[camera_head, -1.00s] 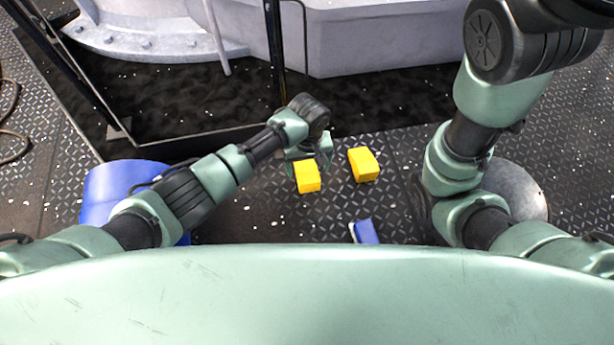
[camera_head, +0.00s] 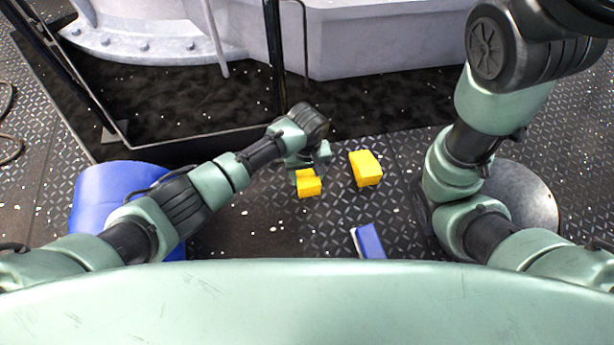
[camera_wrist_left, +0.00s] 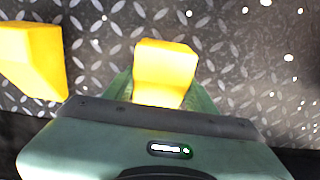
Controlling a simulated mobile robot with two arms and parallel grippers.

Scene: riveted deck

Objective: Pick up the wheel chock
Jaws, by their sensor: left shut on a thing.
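Two yellow wheel chocks are in the head view. The left chock (camera_head: 308,184) is at the fingers of my left gripper (camera_head: 307,169), which is shut on it. In the left wrist view this chock (camera_wrist_left: 164,68) shows between the fingers, its lower part hidden by the gripper body. I cannot tell whether it is clear of the deck. The other chock (camera_head: 366,168) stands on the deck just to the right, apart from the gripper; it also shows at the left of the wrist view (camera_wrist_left: 36,58). My right gripper is not in view.
A blue and white block (camera_head: 369,241) lies on the deck nearer to me. A blue cylinder (camera_head: 100,205) stands at the left, partly behind my left arm. A dark-framed bed (camera_head: 190,95) and a large grey riveted structure (camera_head: 370,40) are at the back. A grey round object (camera_head: 530,190) is at the right.

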